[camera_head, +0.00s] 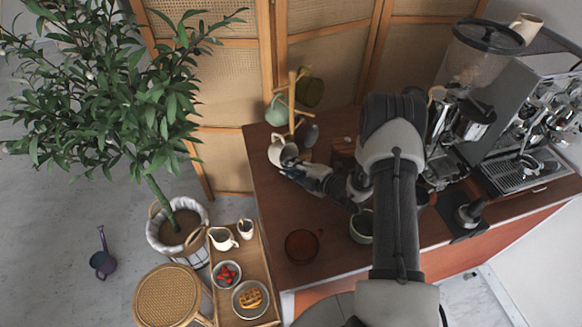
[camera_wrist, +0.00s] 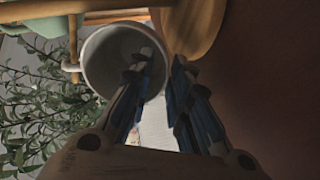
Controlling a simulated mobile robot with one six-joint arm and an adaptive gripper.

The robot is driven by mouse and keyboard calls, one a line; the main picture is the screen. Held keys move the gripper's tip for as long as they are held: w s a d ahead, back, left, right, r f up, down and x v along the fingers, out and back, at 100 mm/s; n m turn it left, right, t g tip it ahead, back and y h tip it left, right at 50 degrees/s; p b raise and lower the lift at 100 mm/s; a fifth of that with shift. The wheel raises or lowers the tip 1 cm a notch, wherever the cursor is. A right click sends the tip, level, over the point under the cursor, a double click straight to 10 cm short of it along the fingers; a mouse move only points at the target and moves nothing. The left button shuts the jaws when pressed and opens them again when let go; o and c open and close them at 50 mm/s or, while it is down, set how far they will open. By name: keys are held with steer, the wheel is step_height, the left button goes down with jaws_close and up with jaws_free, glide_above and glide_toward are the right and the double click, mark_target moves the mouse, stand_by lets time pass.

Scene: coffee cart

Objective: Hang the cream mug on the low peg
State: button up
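The cream mug (camera_head: 276,151) is at the low left side of the wooden mug tree (camera_head: 292,110), lying tilted with its mouth towards my gripper. In the wrist view the mug (camera_wrist: 98,62) shows its open mouth, and its handle (camera_wrist: 70,67) points left beside a thin wooden peg (camera_wrist: 73,35). Whether the peg passes through the handle is unclear. My gripper (camera_wrist: 162,68) is partly open, one finger inside the mug's mouth and the other outside its wall, with a gap between them. My gripper also shows in the head view (camera_head: 292,164).
A green mug (camera_head: 277,112) and an olive mug (camera_head: 310,92) hang higher on the tree. A brown glass cup (camera_head: 302,246) and a green cup (camera_head: 362,226) stand on the counter. The coffee machine (camera_head: 520,130) is at right.

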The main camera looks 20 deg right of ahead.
steer(key=shift+o, duration=1.2)
steer(key=shift+f, duration=0.1)
steer(key=shift+s, duration=0.1)
steer(key=v, duration=1.2)
